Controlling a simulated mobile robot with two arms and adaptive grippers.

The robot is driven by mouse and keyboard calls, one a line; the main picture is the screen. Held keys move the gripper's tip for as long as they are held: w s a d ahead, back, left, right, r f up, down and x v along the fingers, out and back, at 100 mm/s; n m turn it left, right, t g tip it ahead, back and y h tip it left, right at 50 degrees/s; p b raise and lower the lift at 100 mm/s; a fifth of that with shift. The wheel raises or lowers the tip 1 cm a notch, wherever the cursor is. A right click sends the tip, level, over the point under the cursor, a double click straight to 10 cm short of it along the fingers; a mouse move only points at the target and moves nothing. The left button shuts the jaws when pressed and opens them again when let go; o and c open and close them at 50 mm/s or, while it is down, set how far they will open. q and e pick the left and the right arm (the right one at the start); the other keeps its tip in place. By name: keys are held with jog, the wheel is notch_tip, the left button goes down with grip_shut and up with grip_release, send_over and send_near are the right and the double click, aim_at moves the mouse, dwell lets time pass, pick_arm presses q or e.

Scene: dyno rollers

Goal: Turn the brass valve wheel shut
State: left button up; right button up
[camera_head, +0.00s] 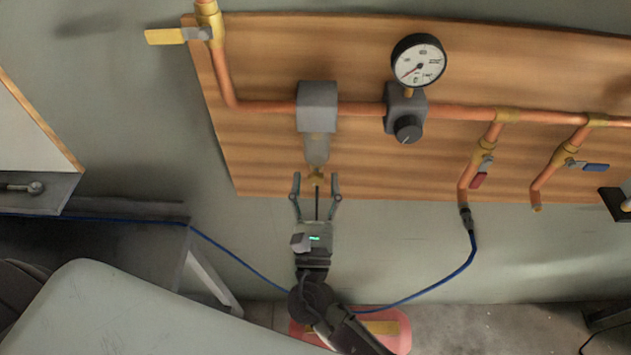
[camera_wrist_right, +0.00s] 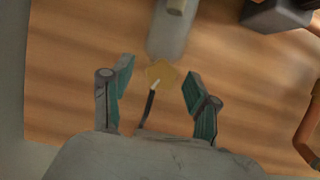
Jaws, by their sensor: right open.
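The small brass valve wheel (camera_head: 316,178) sits at the lower end of the grey filter bowl (camera_head: 317,148) on the wooden board. In the right wrist view the wheel (camera_wrist_right: 160,73) looks like a yellow lobed knob, with a thin dark stem or tube (camera_wrist_right: 150,104) running down from it. My right gripper (camera_head: 316,181) is open, with one finger on each side of the wheel. In the right wrist view gaps show between both fingers (camera_wrist_right: 158,82) and the wheel. I cannot tell their exact depth against it. My left gripper is not in view.
A copper pipe (camera_head: 262,107) crosses the board (camera_head: 350,60), with a pressure gauge (camera_head: 419,60) and a regulator knob (camera_head: 408,130) right of the filter. Valves with yellow (camera_head: 164,36), red (camera_head: 479,180) and blue (camera_head: 596,167) levers surround it. A blue hose (camera_head: 425,289) hangs below.

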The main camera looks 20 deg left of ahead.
grip_shut()
jog(key=m+h+b, duration=0.1)
jog(key=b, duration=0.1)
jog(key=m+b, duration=0.2)
jog(key=m+h+b, duration=0.1)
jog(key=m+b, duration=0.1)
jog(key=shift+s+a+f+t+h+b, duration=0.1)
jog(key=shift+f+t+h+b, duration=0.15)
jog(key=shift+t+h+b, duration=0.1)
jog(key=shift+r+m+h, duration=0.25)
jog(key=shift+m+h, duration=0.1)
jog(key=shift+m, duration=0.25)
grip_release()
